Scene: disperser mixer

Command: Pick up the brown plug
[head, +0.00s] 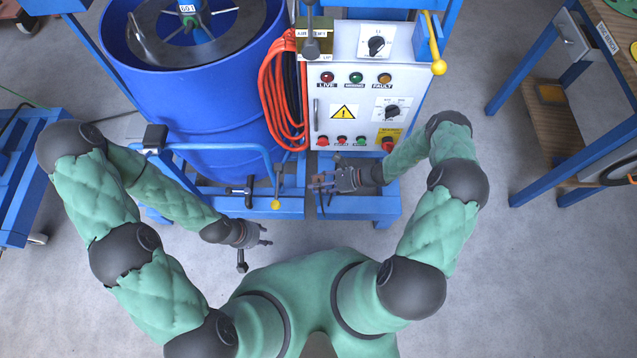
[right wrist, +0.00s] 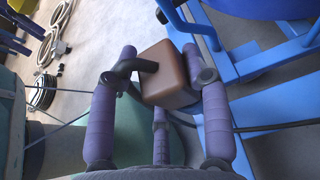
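The brown plug (right wrist: 170,80) is a boxy block in the right wrist view, in front of my right gripper (right wrist: 160,85). In the head view my right gripper (head: 322,185) is low at the front of the blue cart, below the control box; the plug cannot be made out there. My left gripper (head: 262,236) is open and empty above the floor, left of my body.
The grey control box (head: 357,128) with knobs and lamps stands above my right gripper. An orange cable coil (head: 272,95) hangs at its left, beside a blue drum (head: 212,110). Blue frame rails (head: 275,207) run close to both grippers. A workbench (head: 560,130) stands at the right.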

